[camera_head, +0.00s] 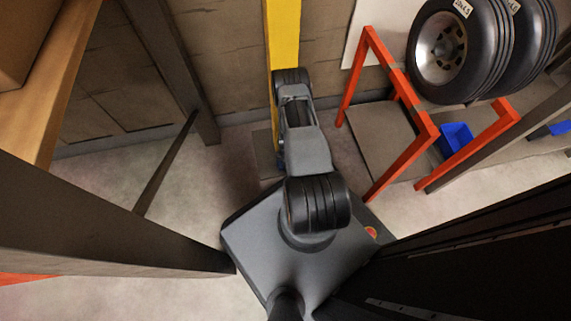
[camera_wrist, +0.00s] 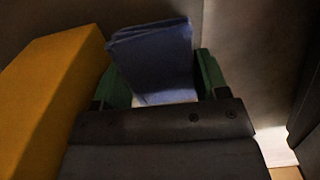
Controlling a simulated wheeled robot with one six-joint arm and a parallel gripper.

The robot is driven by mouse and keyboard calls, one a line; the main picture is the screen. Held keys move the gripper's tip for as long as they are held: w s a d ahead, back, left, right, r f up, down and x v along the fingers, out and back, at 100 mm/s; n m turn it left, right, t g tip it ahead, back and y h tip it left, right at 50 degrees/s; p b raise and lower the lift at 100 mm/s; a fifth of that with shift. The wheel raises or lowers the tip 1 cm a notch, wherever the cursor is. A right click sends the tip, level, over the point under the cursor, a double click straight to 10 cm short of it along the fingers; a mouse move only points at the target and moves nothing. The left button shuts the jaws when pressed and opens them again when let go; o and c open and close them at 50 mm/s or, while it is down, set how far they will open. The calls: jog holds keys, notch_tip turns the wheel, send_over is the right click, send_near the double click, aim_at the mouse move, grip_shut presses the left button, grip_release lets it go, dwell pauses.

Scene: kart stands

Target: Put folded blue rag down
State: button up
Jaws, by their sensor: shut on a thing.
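The folded blue rag (camera_wrist: 155,60) is between the two green fingers of my gripper (camera_wrist: 160,80) in the wrist view. The gripper is shut on it, and the rag stands out past the fingertips. Its lower end at the gripper body looks paler. In the head view my arm reaches away toward a yellow post, and the gripper and rag are mostly hidden behind the arm; I cannot make out the rag there.
A yellow post (camera_head: 283,35) stands by the wall, close on the left in the wrist view (camera_wrist: 55,90). A wooden shelf (camera_head: 60,75) is at left.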

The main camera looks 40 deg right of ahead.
jog(key=shift+f+b, duration=0.35)
jog(key=shift+f, duration=0.6)
jog(key=shift+f, duration=0.1)
jog(key=o, duration=0.6)
notch_tip(320, 180, up, 12)
jog(key=p, duration=0.5)
jog(key=shift+p, duration=0.4)
jog(key=shift+r, duration=0.2)
jog(key=shift+s, duration=0.1)
